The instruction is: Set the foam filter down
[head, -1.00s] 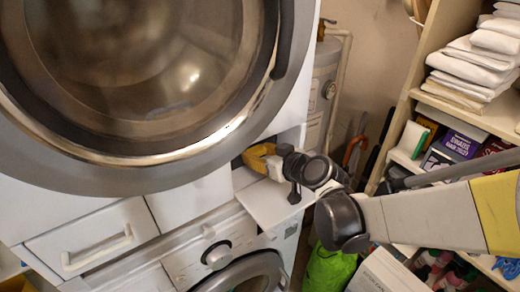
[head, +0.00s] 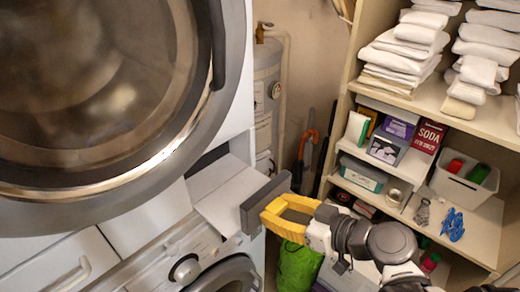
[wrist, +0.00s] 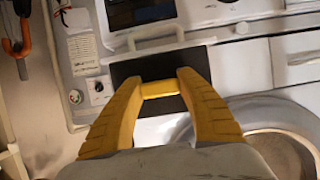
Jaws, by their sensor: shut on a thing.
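The foam filter is a dark grey slab (head: 264,198), held up in front of the dryer's open lower compartment in the head view. In the wrist view it shows as a dark panel (wrist: 150,68) just beyond my fingertips. My yellow gripper (head: 268,217) is shut on it. In the wrist view, a short yellow bar lies between the fingertips of my gripper (wrist: 161,89); whether it belongs to the filter I cannot tell. The white flap (head: 222,194) of the compartment hangs open behind the filter.
The dryer (head: 90,100) stands above a washing machine (head: 185,270) at the left. A wooden shelf (head: 345,110) at the right holds towels, boxes and a bin (head: 462,190). Some bare board shows near the blue item (head: 453,224). A green bag (head: 297,268) stands on the floor.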

